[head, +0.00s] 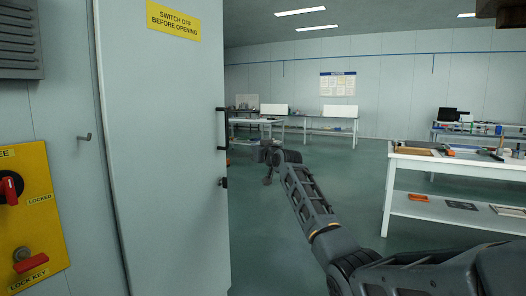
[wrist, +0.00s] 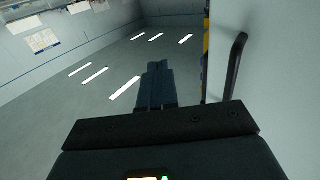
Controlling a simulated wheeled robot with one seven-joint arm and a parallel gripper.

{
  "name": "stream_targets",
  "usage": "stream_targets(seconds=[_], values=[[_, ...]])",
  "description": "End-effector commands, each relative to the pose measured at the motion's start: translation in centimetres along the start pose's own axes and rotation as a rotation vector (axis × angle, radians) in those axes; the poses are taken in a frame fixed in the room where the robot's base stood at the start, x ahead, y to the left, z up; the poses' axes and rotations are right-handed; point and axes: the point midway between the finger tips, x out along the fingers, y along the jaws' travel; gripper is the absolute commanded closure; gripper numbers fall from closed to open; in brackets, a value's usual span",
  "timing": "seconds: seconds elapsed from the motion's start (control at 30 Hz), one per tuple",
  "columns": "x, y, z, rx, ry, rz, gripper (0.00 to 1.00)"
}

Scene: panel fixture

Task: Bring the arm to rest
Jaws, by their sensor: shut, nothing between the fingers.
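My arm reaches forward from the lower right in the head view, in the open room to the right of the grey cabinet door (head: 165,150). My gripper (head: 268,180) is at its far end, small and dark, pointing down beside the door's edge. In the wrist view my gripper (wrist: 157,75) shows its fingers together with nothing between them. A dark handle (wrist: 235,65) stands on the pale door panel (wrist: 265,80) to the right of the fingers, apart from them. In the head view the door handle (head: 221,128) is left of and above the gripper.
A yellow lock panel (head: 35,225) with red switches is at the far left. A white workbench (head: 455,165) with tools stands at the right. More benches (head: 330,126) line the back wall.

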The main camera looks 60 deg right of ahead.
Motion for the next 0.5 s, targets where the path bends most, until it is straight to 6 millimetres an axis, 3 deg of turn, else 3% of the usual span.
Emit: stream_targets(seconds=[0.2, 0.5], values=[[-1.8, 1.3, 0.0, 0.0, 0.001, 0.0, 1.0], [-2.1, 1.4, 0.1, 0.0, -0.001, -0.002, 1.0]])
